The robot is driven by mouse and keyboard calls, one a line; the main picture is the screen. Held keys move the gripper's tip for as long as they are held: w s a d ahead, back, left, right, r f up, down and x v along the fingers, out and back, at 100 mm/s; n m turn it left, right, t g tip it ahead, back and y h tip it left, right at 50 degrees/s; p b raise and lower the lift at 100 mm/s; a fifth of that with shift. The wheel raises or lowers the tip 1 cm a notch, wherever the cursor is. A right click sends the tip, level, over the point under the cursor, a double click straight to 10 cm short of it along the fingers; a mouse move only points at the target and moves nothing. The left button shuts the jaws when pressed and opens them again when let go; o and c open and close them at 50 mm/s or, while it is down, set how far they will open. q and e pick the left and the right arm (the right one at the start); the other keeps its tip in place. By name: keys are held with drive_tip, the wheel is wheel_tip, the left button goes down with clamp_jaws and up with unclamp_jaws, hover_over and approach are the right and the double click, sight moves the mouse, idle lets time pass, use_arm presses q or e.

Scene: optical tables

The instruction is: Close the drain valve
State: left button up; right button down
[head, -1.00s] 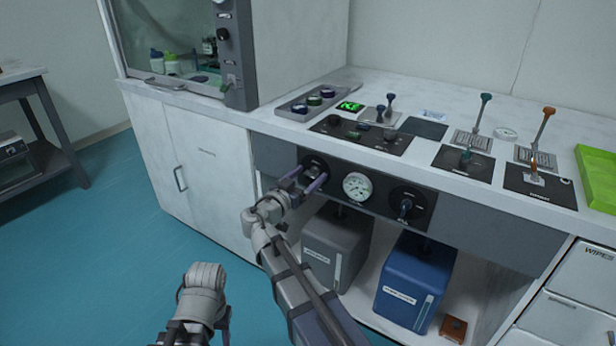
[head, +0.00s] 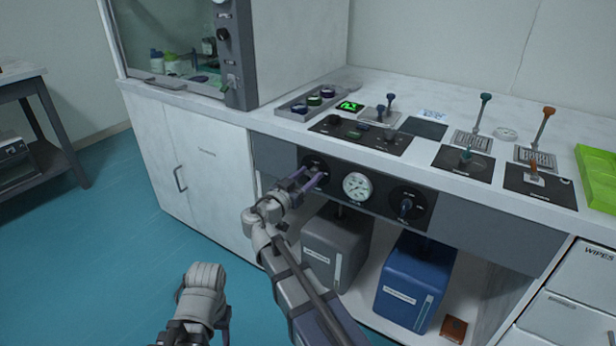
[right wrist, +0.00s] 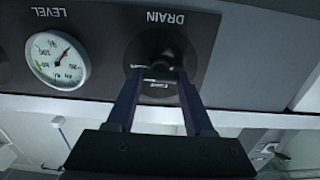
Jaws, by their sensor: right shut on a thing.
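The drain valve (right wrist: 158,48) is a dark knob on a black plate marked DRAIN, on the bench's front panel. In the right wrist view the plate appears upside down, and the knob lies between my fingertips. My right gripper (head: 314,176) reaches the valve from the front and is shut on its handle; it also shows in the right wrist view (right wrist: 158,78). The fingers hide part of the handle, so its exact angle is hard to tell. My left arm shows low in the head view, but its fingers cannot be made out.
A round level gauge (head: 357,186) sits right of the drain valve. Another valve (head: 405,206) is further right. A grey container (head: 335,248) and a blue container (head: 412,285) stand below. Levers and panels fill the bench top. The floor at left is clear.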

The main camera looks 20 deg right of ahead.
drive_tip(key=shift+n, duration=0.3)
drive_tip(key=n, duration=0.3)
drive_tip(key=shift+a+n, duration=0.1)
drive_tip(key=shift+n, duration=0.3)
drive_tip(key=n, duration=0.4)
drive_tip(key=shift+w+f, duration=0.1)
drive_tip(key=n, duration=0.9)
drive_tip(key=shift+f, duration=0.1)
drive_tip(key=shift+n, duration=0.4)
drive_tip(key=shift+c, duration=1.4)
unclamp_jaws()
